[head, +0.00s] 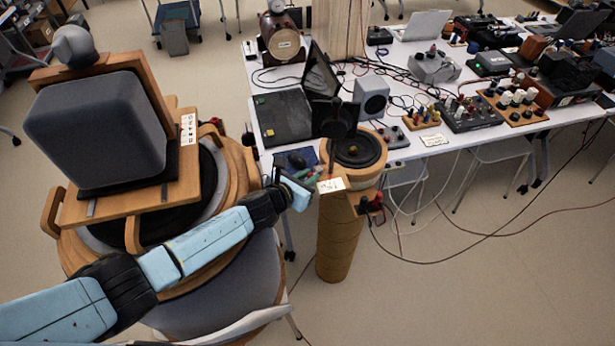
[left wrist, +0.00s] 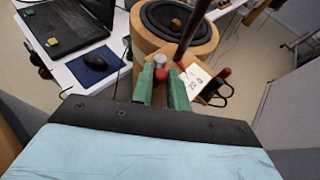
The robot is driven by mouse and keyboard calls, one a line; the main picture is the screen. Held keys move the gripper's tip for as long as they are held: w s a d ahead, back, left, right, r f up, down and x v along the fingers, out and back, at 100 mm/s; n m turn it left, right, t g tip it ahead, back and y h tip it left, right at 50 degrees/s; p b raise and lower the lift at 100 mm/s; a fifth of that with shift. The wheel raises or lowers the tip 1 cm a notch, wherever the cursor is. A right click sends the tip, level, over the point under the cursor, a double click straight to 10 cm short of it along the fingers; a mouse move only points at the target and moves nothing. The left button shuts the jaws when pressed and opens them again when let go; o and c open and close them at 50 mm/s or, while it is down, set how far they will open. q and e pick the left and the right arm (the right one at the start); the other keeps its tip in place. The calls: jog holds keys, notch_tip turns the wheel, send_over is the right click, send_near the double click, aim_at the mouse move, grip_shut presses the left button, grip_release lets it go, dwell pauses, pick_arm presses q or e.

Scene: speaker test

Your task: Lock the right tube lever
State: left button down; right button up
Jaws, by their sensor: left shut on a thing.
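The tall wooden tube (head: 340,245) stands upright on the floor beside the table, with a black speaker cone (head: 356,149) on top. My left gripper (head: 312,180) is at the left side of the tube's upper end. In the left wrist view its green fingers (left wrist: 162,88) are shut on a small silver and red piece (left wrist: 160,66) at the tube's rim, which looks like the lever. The fingers partly hide this piece, so its lock position cannot be told. A white label (head: 331,185) is on the tube's front. My right gripper is out of view.
A large round wooden drum with a grey speaker box (head: 100,128) stands at the left, close under my left arm. The white table (head: 270,150) behind holds a laptop (head: 285,117), a mouse and several electronic devices. A dark rod rises beside the tube. Cables (head: 470,232) trail across the floor at right.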

pick_arm(q)
jog(key=c, duration=1.4)
grip_release()
jog(key=shift+o, duration=0.2)
jog(key=shift+s+a, duration=0.1)
jog(key=v, duration=1.3)
jog(key=shift+s, duration=0.1)
